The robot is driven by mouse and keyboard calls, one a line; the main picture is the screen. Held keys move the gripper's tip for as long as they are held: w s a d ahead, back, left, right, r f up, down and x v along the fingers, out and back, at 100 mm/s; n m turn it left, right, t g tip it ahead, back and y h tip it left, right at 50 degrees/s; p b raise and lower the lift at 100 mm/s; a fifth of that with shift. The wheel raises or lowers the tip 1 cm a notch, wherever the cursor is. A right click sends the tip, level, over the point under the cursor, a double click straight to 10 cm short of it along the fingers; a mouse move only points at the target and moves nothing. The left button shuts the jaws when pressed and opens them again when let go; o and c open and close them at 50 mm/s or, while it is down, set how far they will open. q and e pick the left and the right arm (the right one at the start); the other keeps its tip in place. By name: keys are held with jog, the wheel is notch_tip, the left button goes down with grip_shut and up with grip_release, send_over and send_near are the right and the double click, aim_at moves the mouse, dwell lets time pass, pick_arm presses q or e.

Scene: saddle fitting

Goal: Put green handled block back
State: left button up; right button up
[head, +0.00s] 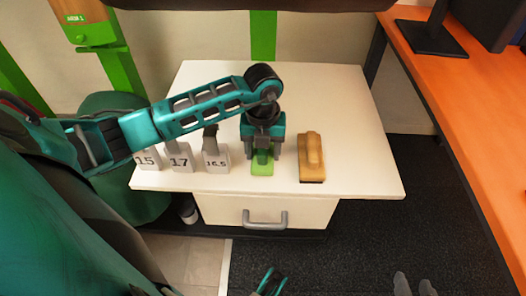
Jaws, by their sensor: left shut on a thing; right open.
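The green handled block (262,168) is on the white cabinet top, or just above it; I cannot tell which. My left gripper (263,152) points down over it and is shut on its handle, which the fingers mostly hide. To its left are grey handled blocks marked 15 (147,160), 17 (180,162) and 16.5 (216,160). My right gripper (271,281) is at the bottom edge, low in front of the cabinet, open and apart from the blocks.
A tan wooden block with a raised grip (312,158) lies right of the green block. The white cabinet top (355,150) is clear at the right and back. A drawer handle (265,219) sticks out in front. An orange desk (465,110) stands at the right.

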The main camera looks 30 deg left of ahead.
pick_arm(q)
jog(key=shift+f, duration=0.15)
jog(key=o, duration=1)
notch_tip(320, 180, up, 12)
jog(key=p, duration=0.3)
jog(key=shift+r+p, duration=0.2)
jog(key=shift+p, duration=0.15)
